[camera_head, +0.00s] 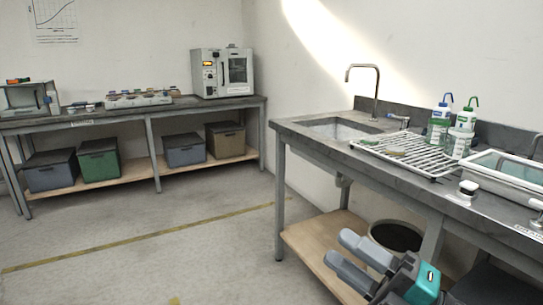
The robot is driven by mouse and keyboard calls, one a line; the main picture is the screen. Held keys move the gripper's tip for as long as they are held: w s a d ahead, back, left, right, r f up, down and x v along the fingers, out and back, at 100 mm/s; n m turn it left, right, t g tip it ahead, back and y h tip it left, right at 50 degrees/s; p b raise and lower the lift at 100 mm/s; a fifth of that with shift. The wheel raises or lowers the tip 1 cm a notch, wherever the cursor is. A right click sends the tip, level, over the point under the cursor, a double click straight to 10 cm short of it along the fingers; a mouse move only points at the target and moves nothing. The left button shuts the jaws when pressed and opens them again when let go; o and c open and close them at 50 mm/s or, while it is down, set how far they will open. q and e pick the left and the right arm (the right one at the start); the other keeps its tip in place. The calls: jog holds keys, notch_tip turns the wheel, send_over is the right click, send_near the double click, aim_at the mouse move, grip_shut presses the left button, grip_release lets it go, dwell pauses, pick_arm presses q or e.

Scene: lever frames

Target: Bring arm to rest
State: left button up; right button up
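My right gripper (338,247) shows at the bottom right, in front of the sink bench. Its two grey fingers point up and to the left with a gap between them, and nothing is held. The teal-marked wrist (424,284) of my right arm is at the lower edge of the picture. The rest of that arm is out of view. My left gripper and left arm are not in view.
The sink bench (318,148) runs along the right, with a drying rack (405,154) and wash bottles (439,122). A bin (397,236) stands under it near my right gripper. A second bench (130,111) stands at the back left. The floor between is clear.

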jog(key=d+f+m+t+h, duration=0.2)
jog(key=f+m+h, duration=0.4)
jog(key=f+m, duration=0.35)
jog(key=d+f+m+t+h, duration=0.1)
jog(key=d+f+m+h, duration=0.2)
jog(key=f+m+h, duration=0.6)
jog(key=s+a+f+m+g, duration=0.2)
jog(key=s+f+m+g, duration=0.3)
jog(key=s+f+m, duration=0.6)
pick_arm(q)
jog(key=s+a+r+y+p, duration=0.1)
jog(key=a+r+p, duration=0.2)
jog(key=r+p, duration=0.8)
jog(key=p, duration=0.4)
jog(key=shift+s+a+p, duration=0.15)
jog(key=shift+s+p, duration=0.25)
pick_arm(e)
jog(key=d+r+n, duration=0.3)
jog(key=r, duration=0.7)
jog(key=shift+w+d+r+n+h, duration=0.15)
jog(key=shift+n+h, duration=0.2)
jog(key=shift+h, duration=0.05)
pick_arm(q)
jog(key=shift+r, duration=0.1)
